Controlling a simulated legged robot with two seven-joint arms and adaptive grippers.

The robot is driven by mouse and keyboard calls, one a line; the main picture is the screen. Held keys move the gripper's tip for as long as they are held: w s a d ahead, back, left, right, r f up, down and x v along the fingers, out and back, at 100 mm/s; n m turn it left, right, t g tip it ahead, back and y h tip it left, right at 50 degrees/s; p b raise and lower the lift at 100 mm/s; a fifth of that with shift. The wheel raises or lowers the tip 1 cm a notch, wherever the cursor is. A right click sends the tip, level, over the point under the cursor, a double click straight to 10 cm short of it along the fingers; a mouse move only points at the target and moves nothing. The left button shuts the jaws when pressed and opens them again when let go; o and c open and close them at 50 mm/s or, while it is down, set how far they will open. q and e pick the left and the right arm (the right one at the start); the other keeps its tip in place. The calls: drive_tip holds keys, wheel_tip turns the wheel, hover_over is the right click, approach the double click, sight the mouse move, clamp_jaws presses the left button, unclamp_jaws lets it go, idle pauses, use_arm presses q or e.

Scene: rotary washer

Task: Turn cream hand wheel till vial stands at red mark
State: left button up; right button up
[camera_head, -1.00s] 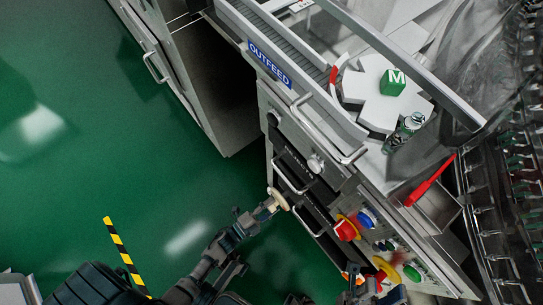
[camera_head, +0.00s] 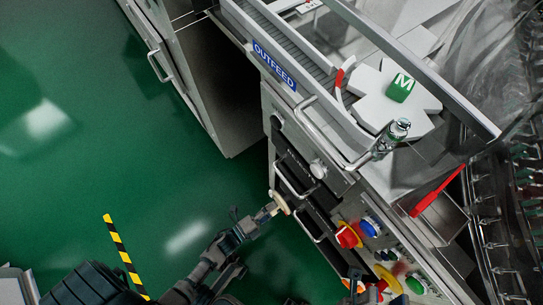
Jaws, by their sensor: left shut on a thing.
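My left gripper (camera_head: 270,211) is shut on the rim of the cream hand wheel (camera_head: 282,202), on the front of the machine; the gripper covers part of the wheel. The clear vial (camera_head: 391,138) stands in the white star wheel (camera_head: 374,106), at its lower edge near the guide rail. The green block marked M (camera_head: 400,87) sits on top of the star wheel. The red mark (camera_head: 339,78) is on the curved guide at the star wheel's left side, up and left of the vial, apart from it. Dark parts, perhaps of my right gripper (camera_head: 358,287), show at the bottom edge; their jaws are unclear.
The blue OUTFEED sign (camera_head: 274,65) is on the conveyor side. A red lever (camera_head: 437,191) lies at the right. Coloured buttons, including a red one on yellow (camera_head: 348,236), are right of the hand wheel. Bar handles (camera_head: 294,183) are close to the wheel. Green floor at left is open.

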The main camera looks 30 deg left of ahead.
use_arm(q)
drive_tip(key=o, duration=1.1)
drive_tip(key=shift+s+d+f, duration=0.1)
drive_tip(key=shift+d+f, duration=0.1)
drive_tip(key=shift+d, duration=0.05)
drive_tip(key=shift+o, duration=0.4)
drive_tip(key=shift+r, duration=0.1)
drive_tip(key=shift+a, duration=0.1)
drive_tip(key=shift+s+a, duration=0.1)
drive_tip(key=shift+s, duration=0.15)
drive_tip(key=v, duration=1.1)
drive_tip(key=shift+s, duration=0.2)
